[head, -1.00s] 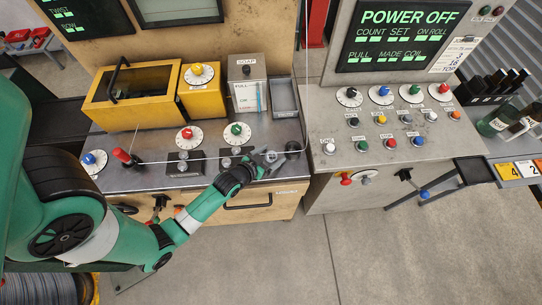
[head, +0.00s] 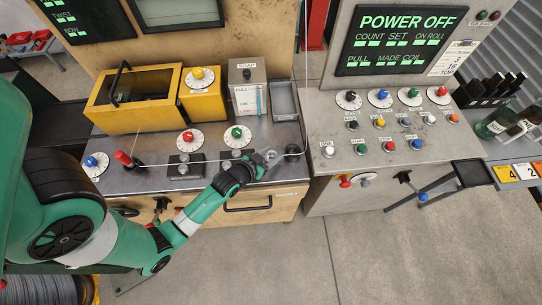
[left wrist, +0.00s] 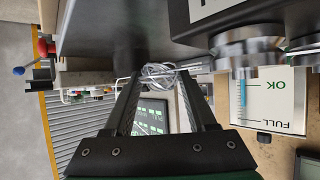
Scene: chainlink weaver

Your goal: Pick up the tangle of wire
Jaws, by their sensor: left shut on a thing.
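The tangle of wire (left wrist: 157,76) is a small bundle of silvery loops. In the left wrist view it sits between the tips of my left gripper (left wrist: 160,84), whose fingers are shut on it. In the head view my left gripper (head: 264,160) is at the front right of the metal bench top, and the tangle (head: 271,154) shows only as a small pale patch at its tips. Whether the tangle touches the bench is unclear. My right gripper is in neither view.
The metal bench (head: 150,181) carries dials, a red-handled lever (head: 123,158), a yellow box (head: 135,110) and a soap dispenser (head: 247,97). A thin wire runs across the bench near the gripper. A control console (head: 345,128) stands to the right. The floor in front is clear.

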